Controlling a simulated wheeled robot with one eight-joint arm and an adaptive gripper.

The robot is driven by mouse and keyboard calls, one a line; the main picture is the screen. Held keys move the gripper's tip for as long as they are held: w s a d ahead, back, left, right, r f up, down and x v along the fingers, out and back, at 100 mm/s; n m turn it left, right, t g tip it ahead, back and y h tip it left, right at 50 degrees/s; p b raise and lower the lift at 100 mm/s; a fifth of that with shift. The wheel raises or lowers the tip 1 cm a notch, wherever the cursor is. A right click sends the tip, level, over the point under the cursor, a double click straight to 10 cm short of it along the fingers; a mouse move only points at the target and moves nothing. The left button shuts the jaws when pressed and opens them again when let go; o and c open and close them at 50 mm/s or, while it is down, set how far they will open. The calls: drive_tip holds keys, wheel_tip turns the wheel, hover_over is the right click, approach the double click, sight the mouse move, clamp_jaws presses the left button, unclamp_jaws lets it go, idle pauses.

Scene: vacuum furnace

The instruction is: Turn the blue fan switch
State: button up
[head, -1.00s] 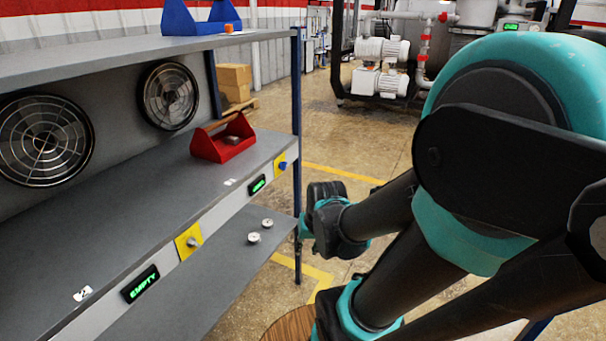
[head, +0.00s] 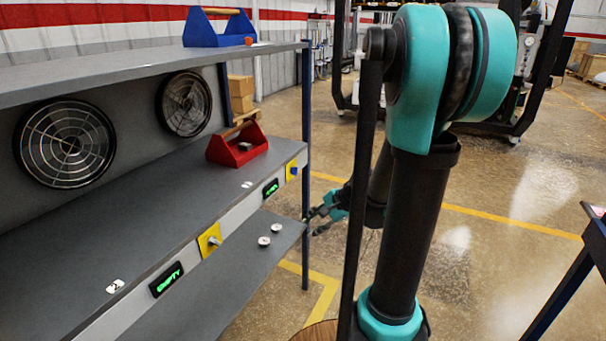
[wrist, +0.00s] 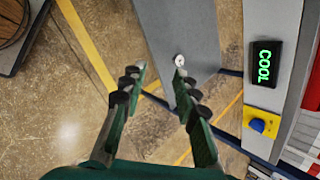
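The blue fan switch (head: 293,171) is a small blue knob on a yellow plate at the far right end of the bench's front edge. In the wrist view the blue knob (wrist: 258,125) is at the right, apart from my fingers. My gripper (head: 318,222) is small in the head view, by the bench's right end post, lower than the switch. In the wrist view my gripper (wrist: 158,80) has its two green fingers spread with nothing between them. A green display (wrist: 264,63) reading COOL sits beside the switch.
A second yellow plate (head: 210,240) carries a grey knob, beside an EMPTY display (head: 166,280). A red toolbox (head: 238,150) stands on the bench; small round white pieces (head: 264,241) lie on the lower shelf. The blue end post (head: 306,130) is close to my gripper. Floor to the right is open.

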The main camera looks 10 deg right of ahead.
drive_tip(key=w+d+r+m+t+y, duration=0.2)
drive_tip(key=w+d+m+y, duration=0.1)
drive_tip(key=w+m, duration=0.45)
drive_tip(key=m+t+y, duration=0.4)
drive_tip(key=m+y, duration=0.1)
drive_tip(key=m, duration=0.5)
approach(295, 171)
drive_tip(key=x, duration=0.7)
drive_tip(key=shift+w, duration=0.45)
drive_tip(key=shift+f+m, duration=0.1)
drive_tip(key=shift+m, duration=0.15)
clamp_jaws()
